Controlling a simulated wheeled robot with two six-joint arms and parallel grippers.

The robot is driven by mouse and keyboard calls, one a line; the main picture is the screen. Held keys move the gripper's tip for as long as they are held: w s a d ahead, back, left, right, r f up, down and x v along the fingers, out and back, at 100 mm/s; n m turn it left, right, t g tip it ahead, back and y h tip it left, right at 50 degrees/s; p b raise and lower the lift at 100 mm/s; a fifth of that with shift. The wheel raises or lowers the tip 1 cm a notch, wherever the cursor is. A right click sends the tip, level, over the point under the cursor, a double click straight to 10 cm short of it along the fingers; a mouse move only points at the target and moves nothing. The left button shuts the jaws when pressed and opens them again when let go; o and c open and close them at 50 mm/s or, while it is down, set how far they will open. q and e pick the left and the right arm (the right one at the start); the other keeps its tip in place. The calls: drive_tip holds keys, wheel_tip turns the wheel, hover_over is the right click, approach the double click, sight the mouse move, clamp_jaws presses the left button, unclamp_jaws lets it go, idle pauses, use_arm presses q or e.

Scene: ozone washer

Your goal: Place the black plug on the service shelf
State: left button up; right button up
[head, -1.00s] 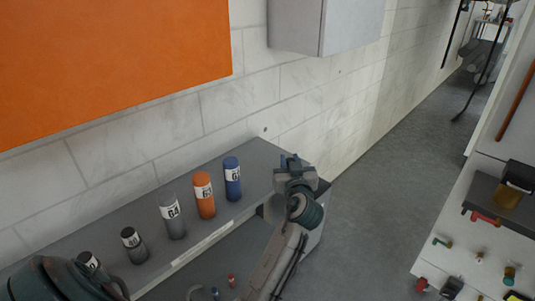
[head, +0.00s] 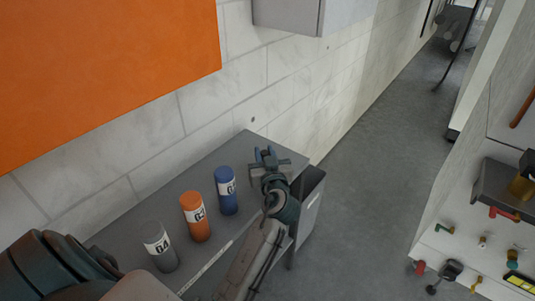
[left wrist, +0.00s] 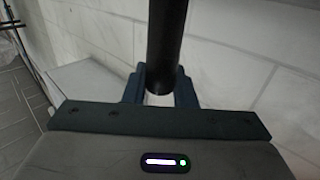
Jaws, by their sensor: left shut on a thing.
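My left gripper (head: 266,156) is over the right end of a grey shelf (head: 246,145) along the wall. In the left wrist view its two blue fingers (left wrist: 161,90) are shut on a black cylinder, the black plug (left wrist: 165,40), which stands up between them and runs out of the top of the picture. In the head view I cannot make out the plug. I cannot tell whether the plug touches the shelf. My right gripper is out of view.
A blue cylinder (head: 227,190), an orange cylinder (head: 194,216) and a grey cylinder (head: 158,247) stand on the shelf left of my gripper. An open grey bin (head: 310,204) stands at the shelf's right end. A panel with fittings (head: 484,240) is at right; grey floor lies between.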

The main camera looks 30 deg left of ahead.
use_arm(q)
drive_tip(key=shift+a+f, duration=0.1)
drive_tip(key=shift+f, duration=0.2)
drive_tip(key=shift+s+d+r, duration=0.1)
drive_tip(key=shift+d+r, duration=0.1)
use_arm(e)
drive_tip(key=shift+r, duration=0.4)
use_arm(q)
drive_tip(key=o, duration=1)
drive_tip(key=shift+a+f, duration=0.1)
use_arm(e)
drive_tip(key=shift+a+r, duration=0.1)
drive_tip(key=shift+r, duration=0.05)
